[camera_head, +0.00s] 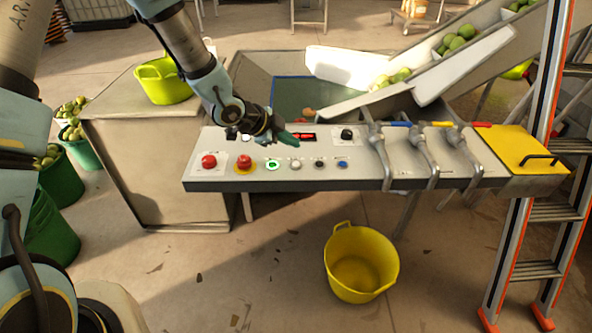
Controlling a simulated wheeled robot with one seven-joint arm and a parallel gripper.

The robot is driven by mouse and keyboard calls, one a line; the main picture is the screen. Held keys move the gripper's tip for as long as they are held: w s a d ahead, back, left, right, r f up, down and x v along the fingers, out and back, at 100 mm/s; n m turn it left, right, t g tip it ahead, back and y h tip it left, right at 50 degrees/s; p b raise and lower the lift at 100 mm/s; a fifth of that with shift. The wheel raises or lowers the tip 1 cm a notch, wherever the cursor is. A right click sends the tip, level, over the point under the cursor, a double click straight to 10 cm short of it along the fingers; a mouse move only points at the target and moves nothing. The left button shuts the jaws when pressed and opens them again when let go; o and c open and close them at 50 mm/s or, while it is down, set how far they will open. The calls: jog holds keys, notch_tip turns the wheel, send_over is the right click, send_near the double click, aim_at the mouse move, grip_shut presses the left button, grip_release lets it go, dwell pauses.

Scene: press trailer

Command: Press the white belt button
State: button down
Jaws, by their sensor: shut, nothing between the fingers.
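The control panel (215,180) is a pale console with a row of controls along its front. A small whitish button (296,164) sits in this row between a green-lit button (272,164) and a dark one (319,164). A blue button (342,164) is at the row's right end. The labels are too small to read, so I cannot confirm which one is the belt button. My gripper (294,139) is shut and empty, with teal fingers pointing right. It shows above the whitish button and apart from it in the picture. My wrist hides part of the panel's back row.
Two red mushroom buttons (209,161) (244,162) are at the left. Metal levers (422,150) stand at right. A yellow basket (360,265) is on the floor; a ladder (530,180) is at right.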

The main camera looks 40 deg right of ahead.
aim_at(296, 165)
jog(key=shift+f+b, duration=1.35)
jog(key=shift+f, duration=0.75)
jog(key=shift+f, duration=0.1)
jog(key=shift+f+b, duration=0.3)
jog(key=shift+b, duration=0.05)
